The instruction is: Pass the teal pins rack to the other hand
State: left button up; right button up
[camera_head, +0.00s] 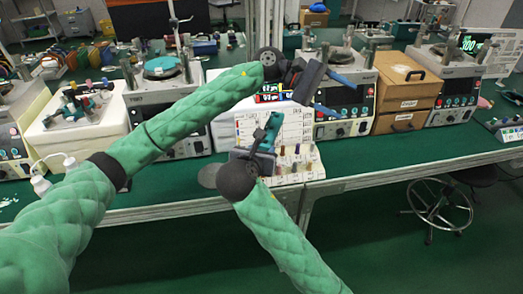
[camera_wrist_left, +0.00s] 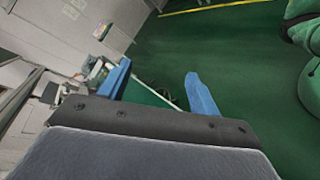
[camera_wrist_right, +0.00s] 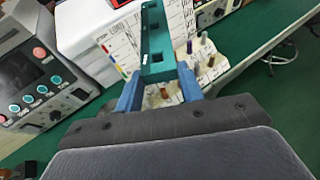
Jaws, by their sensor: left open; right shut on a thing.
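The teal pins rack (camera_head: 272,127) is a narrow teal bar with holes. My right gripper (camera_head: 258,150) is shut on its near end and holds it up in front of the bench; the right wrist view shows the rack (camera_wrist_right: 156,45) rising from between the blue fingers (camera_wrist_right: 158,88). My left gripper (camera_head: 333,92) is open and empty, above and to the right of the rack in the head view, apart from it.
A white pin board (camera_head: 290,178) with several coloured pins stands on the green bench behind the rack. Machines with dials (camera_head: 345,105) and brown wooden boxes (camera_head: 405,95) line the bench. A stool (camera_head: 440,205) stands at the right; the floor in front is open.

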pick_arm(q)
jog(key=w+a+r+n+t+h, duration=0.2)
jog(key=w+a+n+t+h, duration=0.25)
jog(key=n+t, duration=0.45)
jog(key=w+a+r+n+t+h, duration=0.1)
jog(key=w+a+n+t+h, duration=0.35)
jog(key=n, duration=0.75)
jog(key=w+a+f+n+t+y, duration=0.1)
jog(key=a+f+n+t+y, duration=0.4)
jog(key=a+f+n+y, duration=0.45)
jog(key=a+f+n+t+y, duration=0.6)
jog(key=a+n+y, duration=0.4)
jog(key=n, duration=0.4)
jog(key=s+d+f+n+g+y, duration=0.1)
jog(key=s+f+n+g+y, duration=0.2)
jog(key=s+f+n+g, duration=1.4)
jog(key=s+f, duration=0.4)
jog(key=s, duration=0.6)
jog(key=s+f+n+g, duration=0.1)
jog(key=s+f, duration=0.4)
jog(key=s, duration=0.6)
jog(key=s+f+n+g, duration=0.1)
jog(key=s+f+n, duration=0.2)
jog(key=s, duration=0.8)
notch_tip(320, 180, down, 3)
jog(key=shift+a+r+h, duration=0.15)
jog(key=shift+a+h, duration=0.15)
jog(key=shift+h, duration=0.05)
